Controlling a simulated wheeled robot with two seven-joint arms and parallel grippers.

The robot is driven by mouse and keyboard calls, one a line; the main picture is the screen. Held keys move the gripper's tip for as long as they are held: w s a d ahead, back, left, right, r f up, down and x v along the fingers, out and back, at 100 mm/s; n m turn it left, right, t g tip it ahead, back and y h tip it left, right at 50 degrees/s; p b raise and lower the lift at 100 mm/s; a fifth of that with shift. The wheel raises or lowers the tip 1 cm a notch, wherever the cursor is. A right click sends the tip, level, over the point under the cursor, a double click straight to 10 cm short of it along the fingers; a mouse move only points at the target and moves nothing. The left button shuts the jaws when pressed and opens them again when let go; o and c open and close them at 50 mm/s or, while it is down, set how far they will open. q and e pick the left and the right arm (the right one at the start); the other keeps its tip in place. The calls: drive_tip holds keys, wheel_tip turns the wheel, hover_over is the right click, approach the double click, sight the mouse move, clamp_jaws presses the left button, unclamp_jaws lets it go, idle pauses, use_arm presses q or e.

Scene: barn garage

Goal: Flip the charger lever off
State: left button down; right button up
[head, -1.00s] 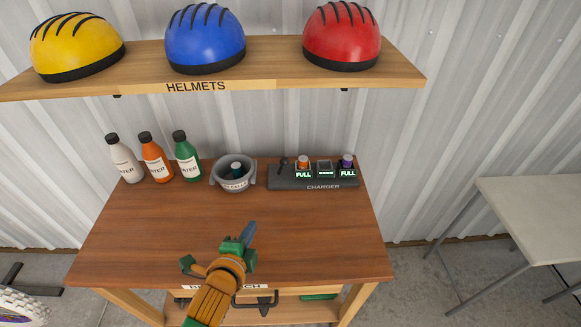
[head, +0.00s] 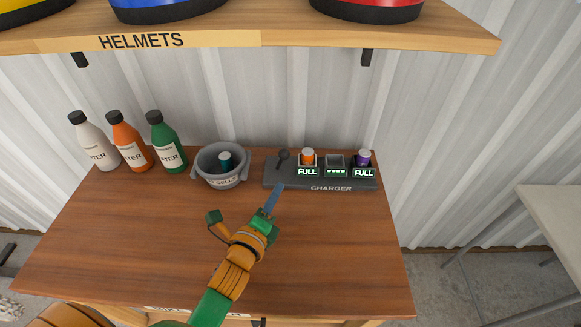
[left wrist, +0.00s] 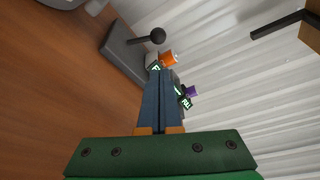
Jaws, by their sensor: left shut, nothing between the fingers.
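The dark grey charger (head: 318,187) sits at the back right of the wooden bench. Its lever (head: 283,157), a short stick with a dark ball knob, stands at the charger's left end. In the left wrist view the lever knob (left wrist: 158,36) shows beyond and left of the fingertips. My left gripper (head: 273,196) is shut and empty, its blue fingers pointing at the charger just in front of the lever, apparently not touching the knob. The fingers also fill the middle of the left wrist view (left wrist: 163,85). My right gripper is not in view.
An orange cell (head: 308,157) and a purple cell (head: 364,158) stand in charger slots marked FULL, with an empty-looking slot between. Bottles (head: 125,141) stand farther left. The helmet shelf (head: 260,37) overhangs behind.

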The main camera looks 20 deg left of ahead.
sight(280, 160)
use_arm(q)
drive_tip(key=w, duration=0.3)
drive_tip(key=w+f, duration=0.1)
drive_tip(key=w, duration=0.5)
drive_tip(key=shift+w+d+f, duration=0.1)
drive_tip(key=shift+w+f, duration=0.15)
drive_tip(key=shift+w, duration=0.15)
